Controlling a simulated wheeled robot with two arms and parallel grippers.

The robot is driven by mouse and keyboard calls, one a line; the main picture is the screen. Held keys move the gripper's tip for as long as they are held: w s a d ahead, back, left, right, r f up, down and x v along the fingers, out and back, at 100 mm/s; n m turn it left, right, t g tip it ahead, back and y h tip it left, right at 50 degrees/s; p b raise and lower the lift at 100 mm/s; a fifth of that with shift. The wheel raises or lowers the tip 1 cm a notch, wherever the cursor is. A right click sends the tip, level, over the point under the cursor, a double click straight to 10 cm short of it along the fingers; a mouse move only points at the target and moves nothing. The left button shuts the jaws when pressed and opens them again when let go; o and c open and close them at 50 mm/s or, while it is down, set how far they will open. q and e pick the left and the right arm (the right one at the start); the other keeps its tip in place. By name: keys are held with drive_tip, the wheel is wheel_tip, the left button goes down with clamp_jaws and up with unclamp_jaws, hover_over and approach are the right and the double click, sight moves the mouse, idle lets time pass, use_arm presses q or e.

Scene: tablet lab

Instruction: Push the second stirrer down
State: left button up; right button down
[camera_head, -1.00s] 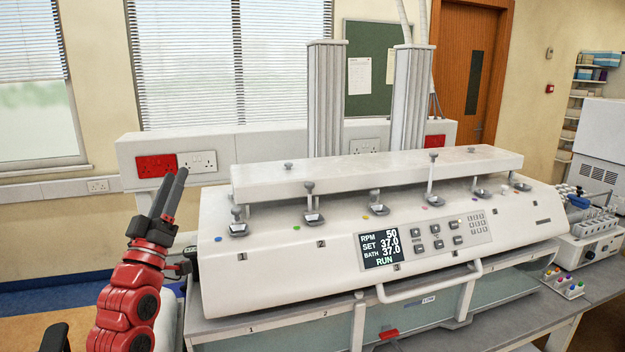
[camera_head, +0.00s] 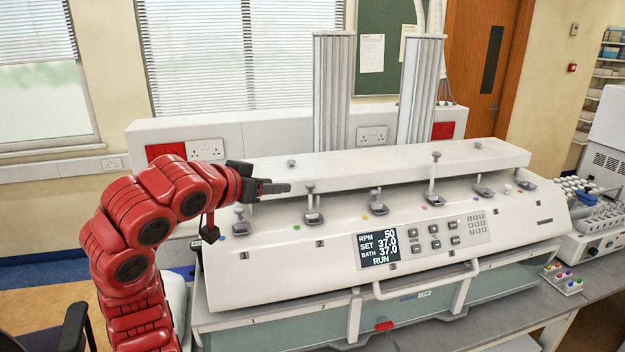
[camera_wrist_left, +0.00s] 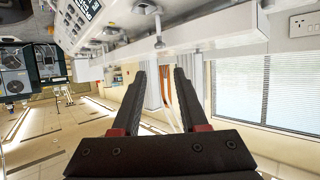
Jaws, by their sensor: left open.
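The white bath machine (camera_head: 300,277) has a row of stirrers along its sloped top. The second stirrer (camera_head: 310,188), above the label 2, has a grey knob on a shaft raised above its small dark well. My left gripper (camera_head: 289,188) reaches in from the left, its fingers pointing right, with the tips just left of that knob in the picture and apparently apart from it. In the left wrist view the gripper (camera_wrist_left: 161,70) is open and empty, and a knobbed stirrer shaft (camera_wrist_left: 158,43) shows beyond the fingertips. My right gripper is not in view.
The first stirrer (camera_head: 239,213) stands low near my left arm. The fourth stirrer (camera_head: 434,160) stands tallest. A long white cover (camera_head: 400,163) runs behind the row. A front handle (camera_head: 428,290) sticks out, and a display (camera_head: 379,249) reads RUN.

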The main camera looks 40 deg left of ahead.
sight(309, 184)
use_arm(q)
drive_tip(key=p+x, duration=0.5)
drive_tip(key=x, duration=0.8)
drive_tip(key=shift+w+d+r+p, duration=0.1)
drive_tip(key=shift+d+p, duration=0.05)
drive_tip(key=shift+p, duration=0.2)
drive_tip(key=shift+w+f, duration=0.3)
drive_tip(key=shift+w, duration=0.1)
clamp_jaws()
